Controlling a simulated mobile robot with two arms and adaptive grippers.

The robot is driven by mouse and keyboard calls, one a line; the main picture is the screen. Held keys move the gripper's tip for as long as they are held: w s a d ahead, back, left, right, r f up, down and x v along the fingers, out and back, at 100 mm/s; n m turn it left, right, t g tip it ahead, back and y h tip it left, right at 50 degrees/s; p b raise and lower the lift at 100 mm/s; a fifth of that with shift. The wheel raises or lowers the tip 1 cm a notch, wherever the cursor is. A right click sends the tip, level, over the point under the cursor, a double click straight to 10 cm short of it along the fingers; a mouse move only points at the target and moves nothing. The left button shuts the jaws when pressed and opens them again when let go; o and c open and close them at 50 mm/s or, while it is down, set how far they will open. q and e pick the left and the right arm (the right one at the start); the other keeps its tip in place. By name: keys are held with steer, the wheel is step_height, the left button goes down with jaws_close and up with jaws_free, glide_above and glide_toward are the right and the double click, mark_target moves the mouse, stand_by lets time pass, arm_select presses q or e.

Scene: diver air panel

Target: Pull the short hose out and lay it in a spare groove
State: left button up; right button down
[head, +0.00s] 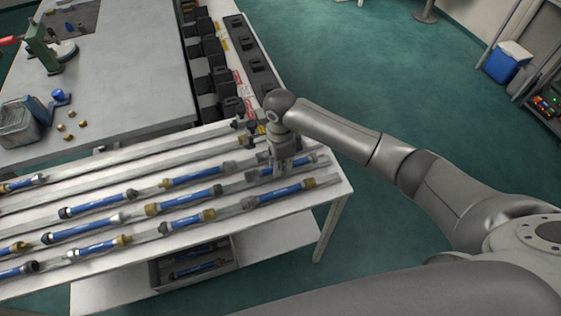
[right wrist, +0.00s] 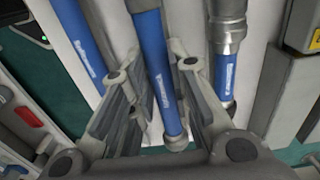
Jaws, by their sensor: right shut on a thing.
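Blue hoses with metal or brass end fittings lie in the grooves of a white rack (head: 335,186). My right gripper (head: 281,170) is over the rack's right end, shut on a blue hose (head: 305,161). In the right wrist view its fingers (right wrist: 156,72) stand on either side of that hose (right wrist: 160,88), whose end fitting is near the palm. I cannot tell whether the hose is clear of its groove. The far grooves (head: 120,156) look empty along much of their length. My left gripper is not in view.
Neighbouring blue hoses lie on both sides of the fingers in the right wrist view, one left (right wrist: 78,40) and one right (right wrist: 226,75). A black panel row (head: 250,60) stands behind the rack. A grey bench (head: 140,80) is at the left. A bin of hoses (head: 195,262) sits below.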

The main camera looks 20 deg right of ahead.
steer(key=shift+f+b, duration=0.4)
steer(key=shift+f, duration=0.35)
steer(key=c, duration=1.3)
jaws_free()
